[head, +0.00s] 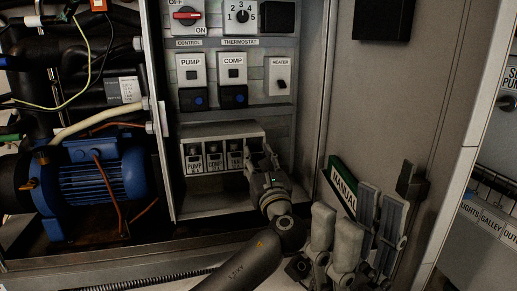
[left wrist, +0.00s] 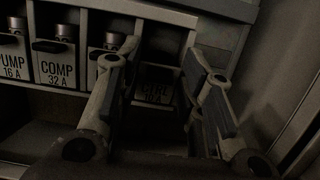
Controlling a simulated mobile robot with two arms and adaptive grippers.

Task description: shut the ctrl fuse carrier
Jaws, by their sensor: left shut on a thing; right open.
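A row of fuse carriers sits in the white fuse block at the bottom of the panel. The ctrl fuse carrier (left wrist: 157,88) is the rightmost, dark and in shadow in the left wrist view; my gripper hides most of it in the head view. I cannot tell how far it tilts out. My left gripper (head: 262,160) is at the right end of the row; in the left wrist view its fingers (left wrist: 168,85) stand on either side of the ctrl carrier, shut on it. My right gripper (head: 366,217) is open and empty at the lower right, away from the block.
The pump (head: 194,160), comp (head: 215,158) and fan (head: 235,156) carriers stand left of my left gripper. Switches and a red main knob (head: 187,15) are above. A green manual (head: 343,185) stands by the right wall. A blue motor (head: 100,182) is at left.

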